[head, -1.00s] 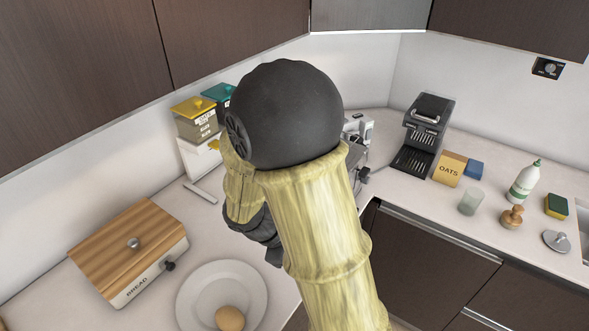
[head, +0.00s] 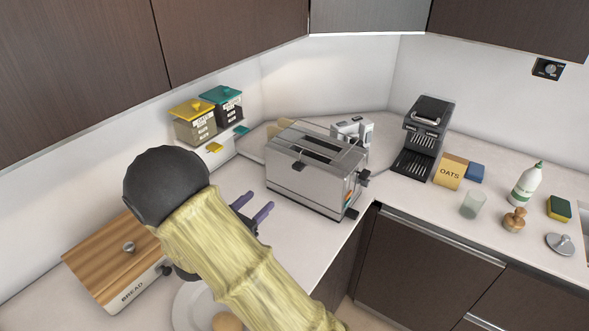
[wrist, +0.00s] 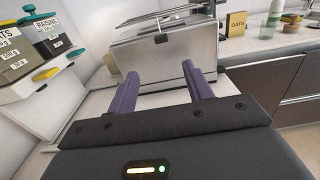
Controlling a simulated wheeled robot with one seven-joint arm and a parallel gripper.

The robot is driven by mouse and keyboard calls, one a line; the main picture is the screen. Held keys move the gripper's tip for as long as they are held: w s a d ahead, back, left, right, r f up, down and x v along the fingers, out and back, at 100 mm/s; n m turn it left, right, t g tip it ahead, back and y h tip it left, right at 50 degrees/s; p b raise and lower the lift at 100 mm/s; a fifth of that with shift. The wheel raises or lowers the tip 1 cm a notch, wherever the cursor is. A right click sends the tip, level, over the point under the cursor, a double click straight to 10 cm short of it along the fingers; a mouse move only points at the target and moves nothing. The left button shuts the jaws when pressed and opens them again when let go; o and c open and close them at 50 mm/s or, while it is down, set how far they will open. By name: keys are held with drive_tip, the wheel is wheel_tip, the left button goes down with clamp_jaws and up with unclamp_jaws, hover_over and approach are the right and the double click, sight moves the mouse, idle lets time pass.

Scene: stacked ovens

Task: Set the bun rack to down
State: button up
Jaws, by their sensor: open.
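A silver toaster (head: 300,176) with two long slots stands on the counter near the corner; its end face with a coloured strip points to the right. The bun rack (wrist: 172,16) shows as a thin metal frame above the toaster's top in the wrist view; in the head view only thin wires show there, and its exact position is hard to tell. My gripper (head: 254,208) is to the left of the toaster, apart from it, with its purple fingers pointing toward it. In the wrist view the fingers (wrist: 160,80) are spread and empty, facing the toaster's side.
A wooden-lidded bread box (head: 105,262) and a plate (head: 183,310) with a bun are at the front left. Lidded canisters (head: 195,124) stand on a white shelf unit behind. A coffee machine (head: 424,138) and oats box (head: 450,170) stand right. Counter before the toaster is clear.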

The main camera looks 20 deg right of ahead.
sight(296, 169)
drive_tip(key=p+x, duration=0.4)
drive_tip(key=x, duration=1.2)
drive_tip(key=shift+w+d, duration=0.1)
drive_tip(key=shift+d, duration=0.25)
drive_tip(key=shift+w+d+f, duration=0.1)
drive_tip(key=shift+w+d, duration=0.2)
drive_tip(key=shift+s+a, duration=0.1)
drive_tip(key=shift+s, duration=0.05)
drive_tip(key=shift+c, duration=0.6)
clamp_jaws()
